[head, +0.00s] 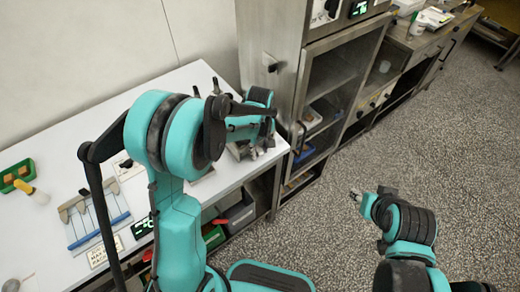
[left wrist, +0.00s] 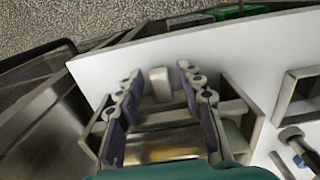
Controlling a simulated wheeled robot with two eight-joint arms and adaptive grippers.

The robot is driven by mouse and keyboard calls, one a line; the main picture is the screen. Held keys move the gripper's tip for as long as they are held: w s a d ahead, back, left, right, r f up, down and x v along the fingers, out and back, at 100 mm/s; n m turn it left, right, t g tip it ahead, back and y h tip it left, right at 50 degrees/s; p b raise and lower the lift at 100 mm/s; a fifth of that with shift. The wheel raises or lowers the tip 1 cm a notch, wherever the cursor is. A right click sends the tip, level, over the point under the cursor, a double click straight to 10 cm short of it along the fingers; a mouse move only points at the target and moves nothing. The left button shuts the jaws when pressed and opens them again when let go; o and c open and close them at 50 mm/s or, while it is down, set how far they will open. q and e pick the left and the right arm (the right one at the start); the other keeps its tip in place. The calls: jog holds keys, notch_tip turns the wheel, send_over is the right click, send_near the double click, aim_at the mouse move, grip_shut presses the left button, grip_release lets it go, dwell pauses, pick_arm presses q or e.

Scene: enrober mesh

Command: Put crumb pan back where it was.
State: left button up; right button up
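My left gripper (head: 262,140) is low over the right end of the white table in the head view. In the left wrist view its two dark-padded fingers (left wrist: 158,74) are spread apart. A small grey upright block (left wrist: 160,86) stands between the fingertips, with gaps visible beside it. Below it is a metal frame with a brass-coloured surface (left wrist: 165,148), partly hidden by the fingers. I cannot tell for sure which part is the crumb pan. My right gripper (head: 357,196) is over the floor, away from the table, too small to judge.
The white table (head: 95,140) holds a blue-edged rack (head: 95,215) and a green tray (head: 17,174) at the left. A steel cabinet (head: 270,35) stands right beside the table's end. Bins (head: 238,215) sit on the shelf below. The speckled floor (head: 430,130) is clear.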

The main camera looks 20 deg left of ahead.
pick_arm(q)
jog(key=shift+r, duration=0.1)
jog(key=shift+r, duration=0.2)
notch_tip(320, 180, up, 11)
jog(key=p, duration=0.3)
jog(key=s+a+r+m+t, duration=0.1)
jog(key=s+r+m+t, duration=0.2)
jog(key=s+m, duration=0.2)
jog(key=s+a+r+m+t, duration=0.1)
jog(key=s+r+m+t, duration=0.2)
jog(key=s, duration=0.9)
jog(key=shift+a+r+m+t, duration=0.35)
jog(key=shift+m+t, duration=0.25)
jog(key=shift+m, duration=0.6)
notch_tip(320, 180, down, 6)
jog(key=b, duration=0.5)
jog(key=shift+r, duration=0.15)
